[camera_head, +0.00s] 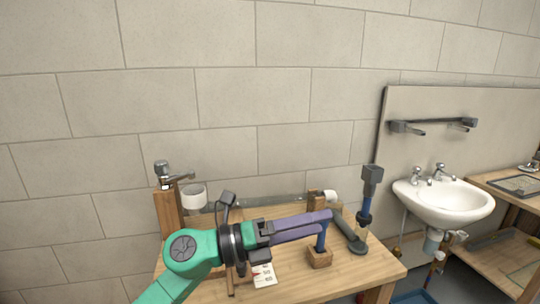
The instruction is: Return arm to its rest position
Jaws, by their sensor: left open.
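My left arm comes in from the lower left, with a green link and a black wrist. Its gripper (325,222) has two long purple fingers pointing right over the wooden workbench (205,283). The fingers are slightly apart, and I see nothing held between them. The fingertips overlap the top of a blue upright piece (321,241) set in a small wooden block (320,258); I cannot tell whether they touch it. My right gripper is not in view.
A tall dark tool (371,182) stands right of the fingers, beside a dark angled pipe (349,231). A tap (170,177) on a wooden post and a white cup (193,196) are at the left. A printed card (263,274) lies below the wrist. A white sink (443,199) hangs at right.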

